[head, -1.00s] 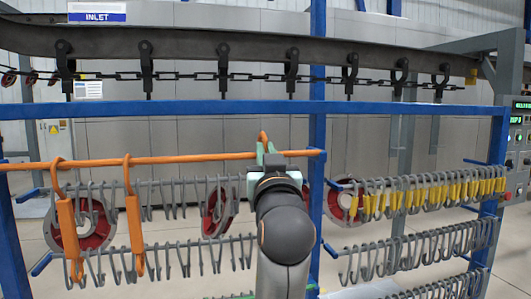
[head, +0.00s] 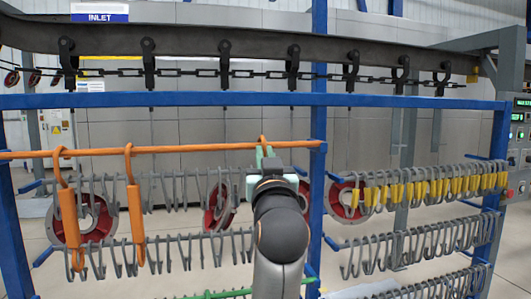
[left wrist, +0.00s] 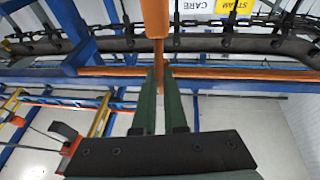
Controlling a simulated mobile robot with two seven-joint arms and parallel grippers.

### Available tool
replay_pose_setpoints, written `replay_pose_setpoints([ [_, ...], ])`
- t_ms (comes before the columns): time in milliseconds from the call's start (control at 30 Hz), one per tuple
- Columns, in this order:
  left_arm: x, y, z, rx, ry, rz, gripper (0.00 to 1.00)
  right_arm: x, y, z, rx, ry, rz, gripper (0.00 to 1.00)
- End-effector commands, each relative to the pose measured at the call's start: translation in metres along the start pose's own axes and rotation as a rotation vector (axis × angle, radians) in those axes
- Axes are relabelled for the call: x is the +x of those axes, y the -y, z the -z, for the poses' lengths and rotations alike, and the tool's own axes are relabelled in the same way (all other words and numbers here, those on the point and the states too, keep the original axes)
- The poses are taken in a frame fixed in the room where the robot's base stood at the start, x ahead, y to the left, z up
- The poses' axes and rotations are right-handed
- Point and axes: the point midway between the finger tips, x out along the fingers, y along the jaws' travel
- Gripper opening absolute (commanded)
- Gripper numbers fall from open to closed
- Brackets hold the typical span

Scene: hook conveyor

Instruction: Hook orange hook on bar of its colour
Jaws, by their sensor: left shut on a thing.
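The orange bar (head: 200,150) runs across the left half of the blue frame in the head view and also shows in the left wrist view (left wrist: 230,72). An orange hook (head: 263,139) has its curved top just above the bar near its right end. My left gripper (head: 265,160) is shut on this hook. I cannot tell whether the hook touches the bar. My right gripper is not in view.
Two orange hooks (head: 68,217) (head: 135,212) hang at the bar's left. Rows of grey hooks (head: 190,245) hang below, some with yellow sleeves (head: 440,190) at right. A blue rail (head: 200,100) and chain conveyor (head: 210,73) run above; a blue post (head: 318,185) stands right of my gripper.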

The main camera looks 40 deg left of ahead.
Motion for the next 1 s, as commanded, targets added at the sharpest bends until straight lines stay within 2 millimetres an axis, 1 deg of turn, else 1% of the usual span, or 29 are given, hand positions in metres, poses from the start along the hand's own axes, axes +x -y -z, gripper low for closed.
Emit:
replay_pose_setpoints([
  [33,0.0028,0.0009,-0.0071,0.005,0.019,0.004,0.00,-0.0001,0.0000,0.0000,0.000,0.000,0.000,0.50],
  [233,0.0029,0.0011,-0.0066,0.005,0.019,0.004,0.00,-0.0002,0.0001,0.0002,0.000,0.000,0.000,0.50],
  [267,0.0029,0.0011,-0.0065,0.005,0.019,0.004,0.13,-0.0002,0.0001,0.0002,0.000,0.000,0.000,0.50],
  [533,0.0031,0.0018,-0.0058,0.006,0.017,0.007,0.43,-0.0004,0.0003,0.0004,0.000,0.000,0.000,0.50],
  [567,0.0031,0.0020,-0.0057,0.006,0.017,0.007,0.44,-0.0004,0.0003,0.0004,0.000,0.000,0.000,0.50],
  [900,0.0031,0.0035,-0.0052,0.007,0.016,0.012,0.44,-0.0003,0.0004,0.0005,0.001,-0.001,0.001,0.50],
  [1000,-0.0004,0.0033,-0.0055,0.006,0.015,0.012,0.44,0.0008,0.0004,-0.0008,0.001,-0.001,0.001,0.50],
])
